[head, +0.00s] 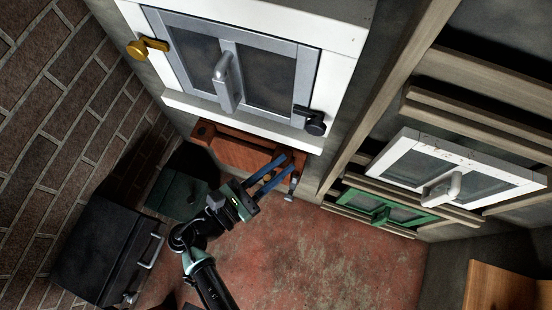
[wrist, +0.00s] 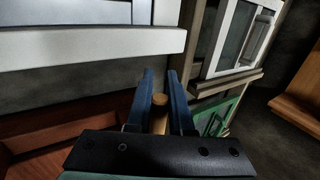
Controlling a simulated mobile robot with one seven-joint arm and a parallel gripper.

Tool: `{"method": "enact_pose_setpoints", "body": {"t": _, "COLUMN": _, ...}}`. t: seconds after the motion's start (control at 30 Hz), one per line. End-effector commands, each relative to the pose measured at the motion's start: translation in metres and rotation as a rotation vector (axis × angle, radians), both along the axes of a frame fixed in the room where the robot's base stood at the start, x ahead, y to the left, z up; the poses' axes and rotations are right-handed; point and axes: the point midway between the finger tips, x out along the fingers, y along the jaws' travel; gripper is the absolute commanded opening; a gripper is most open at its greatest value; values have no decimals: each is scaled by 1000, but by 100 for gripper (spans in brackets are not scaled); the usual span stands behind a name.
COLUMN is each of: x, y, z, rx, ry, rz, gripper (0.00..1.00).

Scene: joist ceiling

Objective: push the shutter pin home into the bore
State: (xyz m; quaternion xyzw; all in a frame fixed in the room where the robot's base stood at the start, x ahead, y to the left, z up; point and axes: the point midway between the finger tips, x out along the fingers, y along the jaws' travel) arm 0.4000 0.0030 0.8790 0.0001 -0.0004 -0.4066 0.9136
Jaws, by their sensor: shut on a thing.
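My gripper (head: 289,166) has two blue fingers reaching to the right end of a red-brown wooden piece below the window. In the wrist view, a tan round pin (wrist: 160,100) lies between the blue fingers, its round end showing, and my gripper is shut on it. I cannot make out the bore for certain. The grey shutter (head: 197,58) stands in a white frame above, with a grey handle (head: 228,82). A small grey metal part (head: 291,188) hangs near my fingertips.
The red-brown wooden piece (head: 240,152) runs below the white frame's sill (head: 240,122). A yellow latch (head: 147,47) and a black latch (head: 311,121) flank the shutter. A dark cabinet (head: 100,250) and green box (head: 178,190) stand left. The red floor (head: 330,260) is clear.

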Motion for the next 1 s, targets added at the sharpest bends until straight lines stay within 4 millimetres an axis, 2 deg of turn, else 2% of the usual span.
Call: {"method": "enact_pose_setpoints", "body": {"t": 1.0, "x": 77, "y": -25, "z": 0, "rx": 0, "ry": 0, "rz": -1, "gripper": 0}}
